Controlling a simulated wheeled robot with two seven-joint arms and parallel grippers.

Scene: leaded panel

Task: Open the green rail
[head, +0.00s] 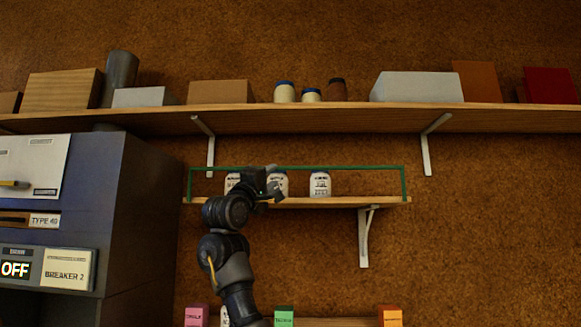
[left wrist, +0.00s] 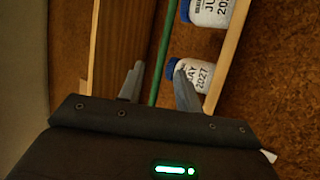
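The green rail (head: 340,167) is a thin bar with an upright at each end, standing along the front of the small wooden shelf (head: 375,200). My left gripper (head: 273,189) is at the shelf front, left of the rail's middle. In the left wrist view the left gripper (left wrist: 160,88) is open, and the green rail (left wrist: 161,55) runs between its spread fingers. I cannot tell whether either finger touches it. White jars stand behind the rail; the clearest (head: 320,184) is right of the gripper, and others are partly hidden by it. My right gripper is not in view.
A long upper shelf (head: 300,119) with boxes and jars runs above. A dark cabinet (head: 145,220) with a breaker panel stands at the left. Coloured blocks, one of them green (head: 284,316), show at the bottom. The wall right of the small shelf is clear.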

